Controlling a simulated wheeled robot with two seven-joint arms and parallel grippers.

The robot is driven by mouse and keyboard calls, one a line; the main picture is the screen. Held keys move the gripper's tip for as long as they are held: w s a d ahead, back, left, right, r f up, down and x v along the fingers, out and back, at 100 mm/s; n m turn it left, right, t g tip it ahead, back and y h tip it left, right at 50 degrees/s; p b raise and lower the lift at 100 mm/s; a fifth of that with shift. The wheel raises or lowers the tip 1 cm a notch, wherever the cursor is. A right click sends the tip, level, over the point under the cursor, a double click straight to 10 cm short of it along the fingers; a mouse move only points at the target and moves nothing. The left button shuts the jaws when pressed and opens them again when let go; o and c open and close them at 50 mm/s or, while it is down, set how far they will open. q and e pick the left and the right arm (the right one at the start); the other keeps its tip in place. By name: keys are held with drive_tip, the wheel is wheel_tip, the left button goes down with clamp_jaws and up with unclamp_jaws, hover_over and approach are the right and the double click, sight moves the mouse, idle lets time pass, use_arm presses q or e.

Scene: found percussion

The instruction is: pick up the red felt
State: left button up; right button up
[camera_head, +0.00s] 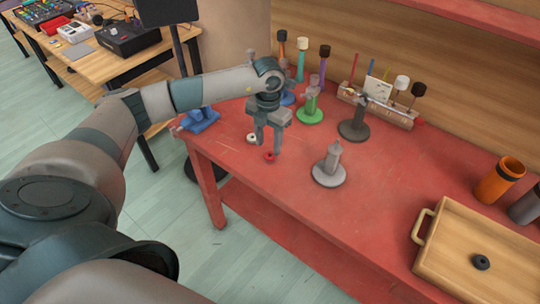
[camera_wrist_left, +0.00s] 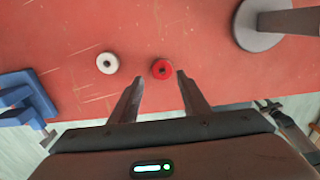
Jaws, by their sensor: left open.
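The red felt (camera_head: 269,156) is a small red ring with a dark centre, lying on the red table near its front left edge. In the left wrist view the red felt (camera_wrist_left: 162,69) lies just beyond the fingertips, between their lines. My left gripper (camera_head: 266,152) points down over it, with its fingers apart and nothing between them. The left wrist view shows the same open fingers (camera_wrist_left: 160,80). A white felt (camera_head: 251,138) lies to the left of the red one, also seen in the left wrist view (camera_wrist_left: 107,63). My right gripper is not in view.
A grey stand (camera_head: 329,170) is right of the gripper. A blue stand (camera_head: 200,120) is at the table's left edge. Green (camera_head: 309,116) and dark (camera_head: 353,129) stands and a mallet rack (camera_head: 377,110) are behind. A wooden tray (camera_head: 440,262) and orange cup (camera_head: 499,181) are at right.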

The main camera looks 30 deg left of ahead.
use_arm(q)
wheel_tip(320, 180, down, 3)
drive_tip(key=shift+w+f+p, duration=0.1)
drive_tip(key=shift+p, duration=0.65)
drive_tip(key=shift+f, duration=0.4)
drive_tip(key=c, duration=0.9)
